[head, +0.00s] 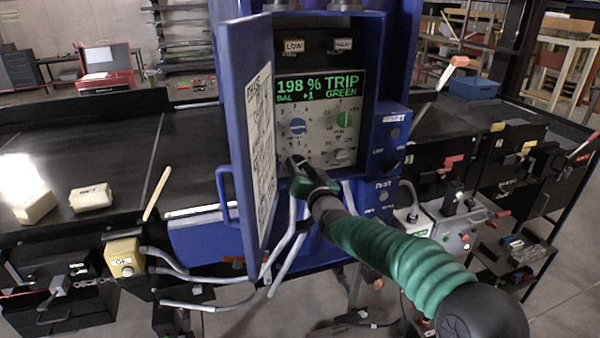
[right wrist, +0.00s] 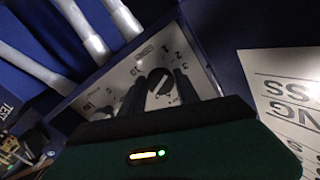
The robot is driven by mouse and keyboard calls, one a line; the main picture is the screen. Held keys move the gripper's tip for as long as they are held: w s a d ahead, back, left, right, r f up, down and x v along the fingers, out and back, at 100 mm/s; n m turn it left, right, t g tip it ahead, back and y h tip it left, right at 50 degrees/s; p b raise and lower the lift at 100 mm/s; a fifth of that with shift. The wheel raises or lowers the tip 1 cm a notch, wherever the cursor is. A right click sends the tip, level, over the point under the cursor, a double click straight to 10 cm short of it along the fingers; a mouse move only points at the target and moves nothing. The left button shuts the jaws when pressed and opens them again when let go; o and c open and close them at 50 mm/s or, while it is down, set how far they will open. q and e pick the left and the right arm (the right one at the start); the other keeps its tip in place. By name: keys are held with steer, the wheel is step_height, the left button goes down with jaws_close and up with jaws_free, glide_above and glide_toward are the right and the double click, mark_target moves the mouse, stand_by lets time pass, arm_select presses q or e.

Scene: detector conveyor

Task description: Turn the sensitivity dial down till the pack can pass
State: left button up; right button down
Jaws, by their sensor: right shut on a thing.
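The blue detector cabinet stands open, and its screen (head: 320,85) reads "198 % TRIP", "BAL +1" and "GREEN". Below it, the grey control panel (head: 322,128) carries a blue knob (head: 297,127), a green knob (head: 345,118) and a pale knob (head: 343,156). My right gripper (head: 299,166) is at the panel's lower left, shut on a dark dial (right wrist: 158,80) with numbers around it in the right wrist view. The gripper hides most of that dial in the head view. Two cream packs, one (head: 91,197) labelled and one (head: 35,207) left of it, lie on the dark conveyor (head: 110,150). My left gripper is out of view.
The open cabinet door (head: 246,120) with a blue handle stands close to the left of my right gripper. Pale cables (head: 283,245) hang below the cabinet. A yellow button box (head: 124,258) sits at the conveyor's front edge. Blue switch boxes (head: 390,133) line the cabinet's right side.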

steer(key=n+b, duration=0.5)
steer(key=shift+f, duration=0.2)
steer(key=n+b, duration=0.2)
steer(key=n, duration=0.1)
steer(key=shift+d+r, duration=0.1)
steer(key=shift+n+b, duration=0.7)
steer(key=shift+n, duration=0.3)
steer(key=shift+r, duration=0.15)
steer(key=c, duration=1.3)
jaws_free()
steer(key=shift+c, duration=0.2)
steer(key=o, duration=0.4)
steer(key=shift+w, duration=0.15)
steer(key=shift+o, duration=0.2)
